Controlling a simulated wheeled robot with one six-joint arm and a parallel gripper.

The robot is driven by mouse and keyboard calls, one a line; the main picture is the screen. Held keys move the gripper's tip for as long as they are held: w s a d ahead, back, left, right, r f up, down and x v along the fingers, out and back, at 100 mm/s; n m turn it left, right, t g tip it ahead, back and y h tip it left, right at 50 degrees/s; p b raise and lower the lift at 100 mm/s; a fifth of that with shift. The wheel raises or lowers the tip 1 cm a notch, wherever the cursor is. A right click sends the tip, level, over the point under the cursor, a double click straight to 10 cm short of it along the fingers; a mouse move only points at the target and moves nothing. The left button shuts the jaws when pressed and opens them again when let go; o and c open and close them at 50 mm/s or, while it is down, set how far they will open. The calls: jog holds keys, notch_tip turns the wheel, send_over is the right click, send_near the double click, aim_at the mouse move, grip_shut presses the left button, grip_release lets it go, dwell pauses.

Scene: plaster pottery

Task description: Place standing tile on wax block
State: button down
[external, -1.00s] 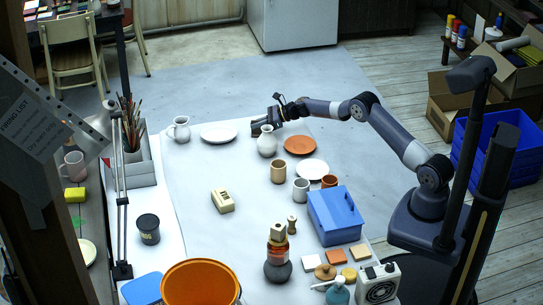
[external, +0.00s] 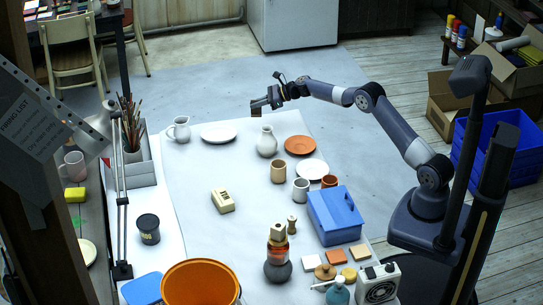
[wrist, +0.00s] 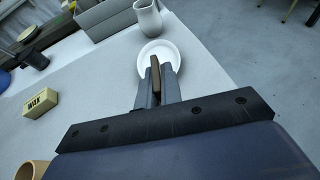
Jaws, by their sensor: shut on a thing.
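My gripper (external: 264,103) is shut on a thin brown tile (wrist: 155,76), which stands on edge between the fingers in the wrist view. In the external view the gripper is raised over the far end of the table, behind the white vase (external: 267,142); the tile is small and dark there.
A white plate (external: 219,133) and a grey-white pitcher (external: 179,130) stand at the far left. An orange plate (external: 300,145), a tan cup (external: 278,172) and a blue box (external: 335,214) stand to the right. The table is clear around the wax block.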

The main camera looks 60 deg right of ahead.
jog(key=a+r+n+p, duration=0.1)
jog(key=a+r+p, duration=0.2)
jog(key=a, duration=1.1)
jog(key=n+g+y+p, duration=0.2)
jog(key=p, duration=0.2)
send_over(223, 196)
notch_tip(223, 196, down, 4)
jog(key=shift+d+f, duration=0.1)
jog(key=shift+f, duration=2.2)
jog(key=shift+f+b, duration=0.25)
jog(key=shift+b, duration=0.1)
jog(key=c, duration=1.6)
grip_release()
